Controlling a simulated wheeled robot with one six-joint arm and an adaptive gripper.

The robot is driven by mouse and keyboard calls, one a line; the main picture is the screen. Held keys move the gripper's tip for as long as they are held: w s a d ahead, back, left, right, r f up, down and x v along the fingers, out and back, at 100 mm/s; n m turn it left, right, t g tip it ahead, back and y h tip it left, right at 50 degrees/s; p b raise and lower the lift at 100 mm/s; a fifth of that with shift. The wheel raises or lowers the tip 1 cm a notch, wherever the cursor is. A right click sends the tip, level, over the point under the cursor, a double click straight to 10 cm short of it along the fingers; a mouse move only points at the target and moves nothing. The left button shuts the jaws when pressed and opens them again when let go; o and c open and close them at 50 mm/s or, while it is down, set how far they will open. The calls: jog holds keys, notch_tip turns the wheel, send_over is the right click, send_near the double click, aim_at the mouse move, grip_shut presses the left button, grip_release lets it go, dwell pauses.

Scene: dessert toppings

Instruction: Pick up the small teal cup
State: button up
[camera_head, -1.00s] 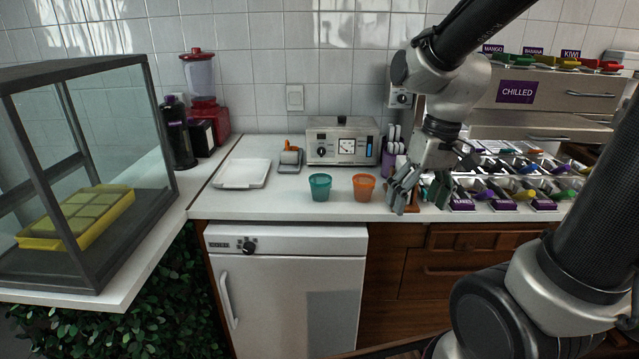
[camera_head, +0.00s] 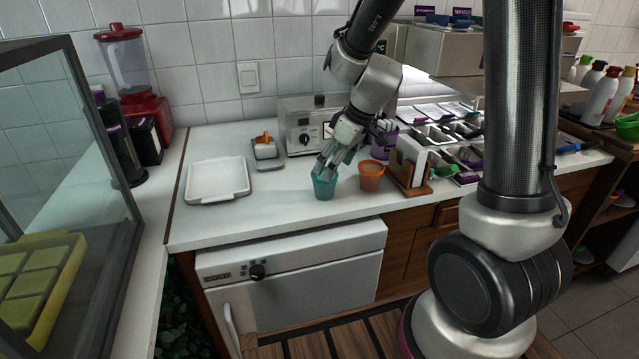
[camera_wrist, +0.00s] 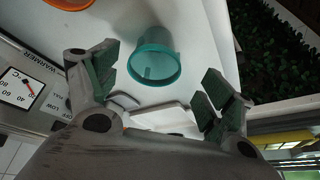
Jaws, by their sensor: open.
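The small teal cup (camera_head: 324,186) stands upright on the white counter near its front edge. My gripper (camera_head: 325,166) is open just above the cup, and its fingers hide part of the cup's rim. In the wrist view the teal cup (camera_wrist: 154,62) lies ahead of and between the two spread fingers of my gripper (camera_wrist: 160,88). The fingers are apart from the cup in that view, and nothing is held.
An orange cup (camera_head: 371,177) stands close to the right of the teal cup. A wooden holder (camera_head: 408,176) is farther right. A white tray (camera_head: 217,181) lies to the left, and a warmer box (camera_head: 303,132) stands behind. The counter between tray and teal cup is clear.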

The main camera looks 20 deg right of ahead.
aim_at(324, 183)
jog(key=shift+w+n, duration=0.15)
jog(key=shift+n, duration=0.25)
jog(key=shift+f, duration=0.2)
jog(key=x, duration=0.7)
jog(key=shift+w+d+f, duration=0.1)
jog(key=shift+w+f, duration=0.05)
jog(key=shift+w, duration=0.05)
jog(key=c, duration=0.8)
jog(key=shift+c, duration=0.2)
